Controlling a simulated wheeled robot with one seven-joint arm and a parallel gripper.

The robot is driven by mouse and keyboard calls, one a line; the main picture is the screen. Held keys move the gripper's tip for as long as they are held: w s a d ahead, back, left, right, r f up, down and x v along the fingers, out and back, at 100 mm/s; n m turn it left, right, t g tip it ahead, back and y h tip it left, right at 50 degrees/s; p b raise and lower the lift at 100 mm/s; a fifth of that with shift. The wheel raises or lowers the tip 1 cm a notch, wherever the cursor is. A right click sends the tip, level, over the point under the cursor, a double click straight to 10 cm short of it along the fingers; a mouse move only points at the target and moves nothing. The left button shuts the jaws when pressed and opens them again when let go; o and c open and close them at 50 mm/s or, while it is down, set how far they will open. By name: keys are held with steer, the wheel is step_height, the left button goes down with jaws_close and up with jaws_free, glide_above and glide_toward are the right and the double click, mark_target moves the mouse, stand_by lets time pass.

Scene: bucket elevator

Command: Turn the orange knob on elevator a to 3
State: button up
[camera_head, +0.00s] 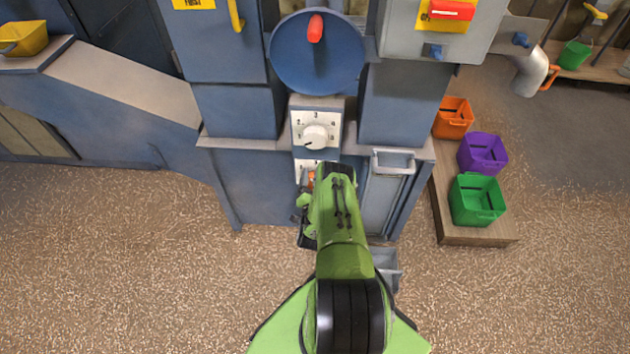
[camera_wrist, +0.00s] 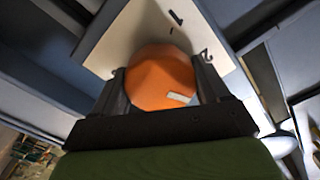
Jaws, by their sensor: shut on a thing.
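The orange knob (camera_wrist: 158,82) fills the middle of the wrist view, on a white dial plate (camera_wrist: 130,40). The digits 1 and 2 show on the plate, above and to the upper right of the knob. My gripper (camera_wrist: 162,84) is shut on the knob, one finger on each side. In the head view only a sliver of the orange knob (camera_head: 311,180) shows beside my green arm, on the lower white plate (camera_head: 300,168).
A white knob (camera_head: 315,135) on its own numbered plate sits just above. A blue disc with a red handle (camera_head: 315,29) is higher up. Orange (camera_head: 453,118), purple (camera_head: 482,154) and green (camera_head: 477,200) bins stand on a wooden board farther right.

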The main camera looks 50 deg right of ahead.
steer(key=shift+m, duration=2.2)
steer(key=o, duration=1)
